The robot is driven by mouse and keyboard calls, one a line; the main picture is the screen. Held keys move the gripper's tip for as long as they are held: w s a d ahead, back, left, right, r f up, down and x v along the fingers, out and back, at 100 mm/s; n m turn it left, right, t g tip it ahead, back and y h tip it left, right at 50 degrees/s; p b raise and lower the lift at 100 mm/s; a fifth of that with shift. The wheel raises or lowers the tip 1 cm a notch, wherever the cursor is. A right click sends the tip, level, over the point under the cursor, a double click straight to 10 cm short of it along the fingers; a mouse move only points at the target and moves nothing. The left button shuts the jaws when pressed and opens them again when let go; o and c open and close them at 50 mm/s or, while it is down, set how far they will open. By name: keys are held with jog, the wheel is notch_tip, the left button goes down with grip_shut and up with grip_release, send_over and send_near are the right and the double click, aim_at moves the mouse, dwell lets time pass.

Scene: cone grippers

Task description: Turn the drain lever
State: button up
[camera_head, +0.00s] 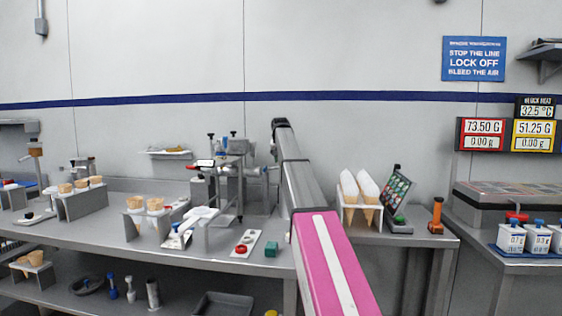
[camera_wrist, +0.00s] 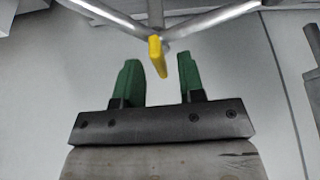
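A small yellow lever (camera_wrist: 157,56), which looks like the drain lever, hangs from a joint of grey metal pipes (camera_wrist: 158,22) in the wrist view. My gripper (camera_wrist: 158,72) has two green fingers, standing apart. In the head view my arm reaches towards the grey equipment (camera_head: 232,180) on the bench; my gripper and the lever cannot be made out there.
The bench (camera_head: 130,228) holds a cone rack (camera_head: 140,225) left of the equipment. Another rack with cones (camera_head: 360,197), a tilted panel (camera_head: 397,190) and an orange bottle (camera_head: 436,215) stand right of my arm. A red-and-white switch strip (camera_head: 246,243) and green block (camera_head: 271,249) lie near the front edge.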

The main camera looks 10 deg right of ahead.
jog(key=v, duration=1)
jog(key=shift+s+a+r, duration=0.1)
